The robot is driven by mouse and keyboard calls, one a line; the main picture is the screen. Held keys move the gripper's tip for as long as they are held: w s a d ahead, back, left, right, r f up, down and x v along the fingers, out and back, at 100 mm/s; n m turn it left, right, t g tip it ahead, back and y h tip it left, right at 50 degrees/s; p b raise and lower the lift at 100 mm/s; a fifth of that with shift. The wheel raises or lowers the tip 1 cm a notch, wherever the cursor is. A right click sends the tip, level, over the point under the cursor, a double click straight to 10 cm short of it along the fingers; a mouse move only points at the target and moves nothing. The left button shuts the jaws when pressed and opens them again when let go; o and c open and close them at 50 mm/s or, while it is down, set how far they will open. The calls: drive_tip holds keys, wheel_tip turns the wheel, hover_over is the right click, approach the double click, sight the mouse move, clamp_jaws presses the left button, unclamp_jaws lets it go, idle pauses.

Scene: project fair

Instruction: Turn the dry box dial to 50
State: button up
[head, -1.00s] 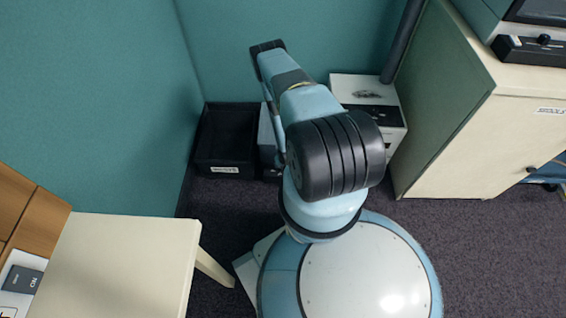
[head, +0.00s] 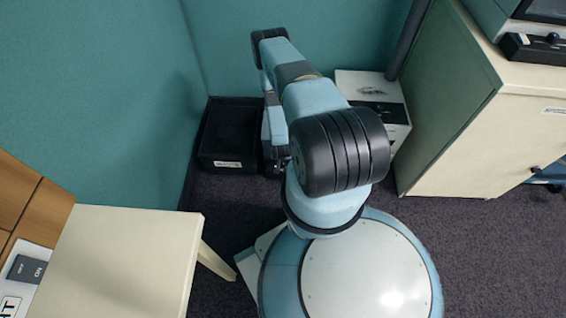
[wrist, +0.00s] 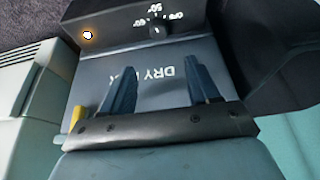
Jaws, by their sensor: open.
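The dry box (wrist: 183,97) fills the middle of the wrist view, its "DRY BOX" lettering upside down. Its dark control strip is at the top of that view. The dial (wrist: 157,31) is a small dark knob there, with white marks including OFF and 50 around it; its exact setting is too small to read. A lit orange lamp (wrist: 87,35) is left of the dial. My gripper (wrist: 160,68) is open and empty, its two dark fingers apart over the box front, short of the dial. In the head view my arm mostly hides the box.
A black crate (head: 228,161) stands beside the dry box in the corner, and a white unit (head: 363,82) on its other side. A cream cabinet (head: 480,140) is at right, a cream table (head: 125,255) at left. Teal partitions close off the back.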

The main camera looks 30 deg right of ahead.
sight(283, 163)
drive_tip(key=w+d+f, duration=0.1)
drive_tip(key=f, duration=0.3)
drive_tip(key=w+f+m, duration=0.1)
drive_tip(key=f, duration=0.3)
drive_tip(key=w+d+f+m, duration=0.1)
drive_tip(key=f, duration=0.3)
drive_tip(key=shift+w+d+f+g+h, duration=0.3)
drive_tip(key=shift+w+f, duration=0.05)
drive_tip(key=shift+w, duration=0.05)
drive_tip(key=c, duration=1)
